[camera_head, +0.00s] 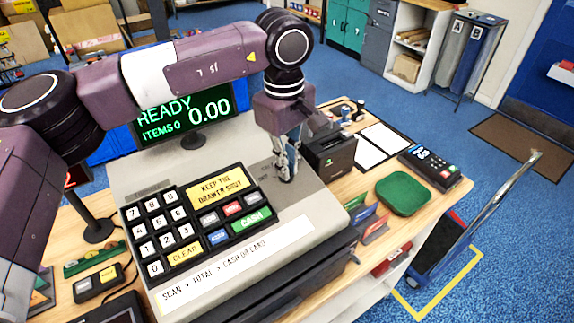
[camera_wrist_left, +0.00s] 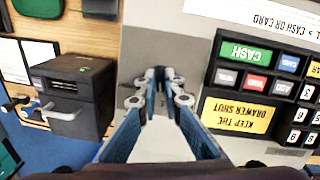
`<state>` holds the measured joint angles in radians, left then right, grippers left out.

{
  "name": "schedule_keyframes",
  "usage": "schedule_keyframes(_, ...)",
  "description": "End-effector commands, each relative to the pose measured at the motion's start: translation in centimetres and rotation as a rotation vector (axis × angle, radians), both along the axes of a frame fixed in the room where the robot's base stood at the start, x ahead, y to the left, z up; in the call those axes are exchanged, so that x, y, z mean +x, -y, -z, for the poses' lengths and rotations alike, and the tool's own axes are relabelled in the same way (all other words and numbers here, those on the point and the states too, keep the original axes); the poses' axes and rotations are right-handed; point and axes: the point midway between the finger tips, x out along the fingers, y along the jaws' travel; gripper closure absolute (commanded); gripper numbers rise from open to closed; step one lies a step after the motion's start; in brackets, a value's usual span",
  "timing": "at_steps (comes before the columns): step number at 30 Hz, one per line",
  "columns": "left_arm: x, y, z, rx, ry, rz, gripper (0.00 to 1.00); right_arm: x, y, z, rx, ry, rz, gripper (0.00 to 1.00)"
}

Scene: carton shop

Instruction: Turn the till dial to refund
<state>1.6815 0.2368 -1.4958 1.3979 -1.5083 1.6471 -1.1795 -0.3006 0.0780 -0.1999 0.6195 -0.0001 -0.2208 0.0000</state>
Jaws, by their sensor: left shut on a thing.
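The grey till (camera_head: 225,130) stands on the wooden counter, with its keypad and a sloped top. My left gripper (camera_head: 286,178) reaches down from above onto the right part of the till's top, beside small faint lettering. Its fingers are close together, shut on the till dial, which the fingertips almost wholly hide. In the left wrist view the fingertips (camera_wrist_left: 159,76) meet over the grey till top (camera_wrist_left: 170,30), left of the keys. The dial's pointer and the setting it stands at cannot be made out. My right gripper is not in view.
A lit screen (camera_head: 190,112) reading READY 0.00 stands behind the till. A black printer (camera_head: 329,152) stands close to the right of the gripper. A green tray (camera_head: 403,194) and a card terminal (camera_head: 428,166) lie farther right. My left arm spans the back of the till.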

Motion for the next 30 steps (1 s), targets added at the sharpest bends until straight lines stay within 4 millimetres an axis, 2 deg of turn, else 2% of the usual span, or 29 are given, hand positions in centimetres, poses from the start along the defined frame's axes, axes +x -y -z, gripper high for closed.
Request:
schedule_keyframes(1,-0.18,-0.04,0.61,0.013,-0.013,0.034,1.00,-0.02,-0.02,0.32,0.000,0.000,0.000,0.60)
schedule_keyframes(18,-0.22,0.07,0.65,0.088,-0.067,0.441,1.00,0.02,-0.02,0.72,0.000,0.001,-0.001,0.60)
schedule_keyframes(30,-0.26,0.09,0.70,0.106,-0.081,0.546,1.00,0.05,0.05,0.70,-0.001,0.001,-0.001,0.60)
